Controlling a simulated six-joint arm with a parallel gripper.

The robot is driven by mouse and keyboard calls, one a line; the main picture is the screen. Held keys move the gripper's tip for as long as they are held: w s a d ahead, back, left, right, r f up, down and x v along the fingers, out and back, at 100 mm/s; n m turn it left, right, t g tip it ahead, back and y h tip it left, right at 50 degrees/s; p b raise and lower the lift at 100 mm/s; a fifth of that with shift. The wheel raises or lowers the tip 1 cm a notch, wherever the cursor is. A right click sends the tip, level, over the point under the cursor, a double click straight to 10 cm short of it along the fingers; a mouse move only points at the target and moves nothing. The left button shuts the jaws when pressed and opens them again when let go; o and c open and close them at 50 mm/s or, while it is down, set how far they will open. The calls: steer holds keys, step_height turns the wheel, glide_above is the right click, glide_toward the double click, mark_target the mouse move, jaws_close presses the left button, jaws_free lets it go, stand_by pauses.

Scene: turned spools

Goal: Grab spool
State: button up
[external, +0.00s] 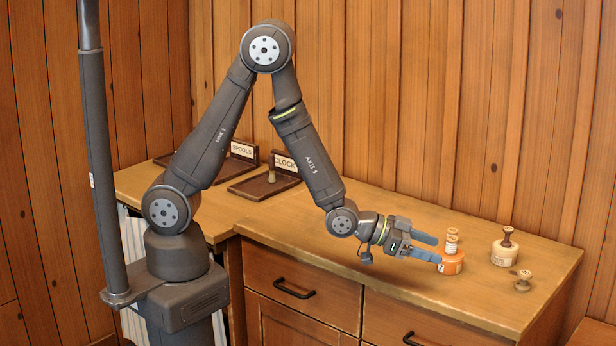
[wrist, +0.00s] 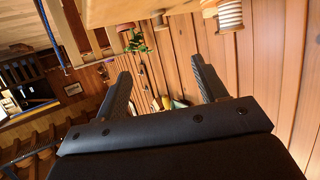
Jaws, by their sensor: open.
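A small pale-brown spool (external: 523,281) stands on the bare counter near the right front. A ribbed pale spool (wrist: 229,16) is at the top, beyond the right finger. A smaller spool-like piece (wrist: 157,20) is left of it.
The wooden counter (external: 400,285) has clear room at its middle and front. A tray labelled SPOOLS (external: 225,160) and one labelled CLOCK (external: 255,186), holding a small upright piece (external: 271,176), stand at the back left. A plank wall (external: 420,100) rises behind.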

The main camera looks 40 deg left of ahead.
steer(key=g+y, duration=0.6)
steer(key=y, duration=0.1)
glide_toward(525, 273)
steer(key=shift+m+y, duration=0.3)
steer(key=shift+m, duration=0.1)
steer(key=x, duration=0.5)
steer(key=shift+w+d, duration=0.1)
steer(key=shift+w, duration=0.05)
steer(key=shift+x, duration=2.75)
steer(key=shift+s+d, duration=0.1)
steer(key=shift+s, duration=0.1)
steer(key=c, duration=1)
steer(key=shift+c, duration=0.2)
steer(key=shift+r, duration=0.1)
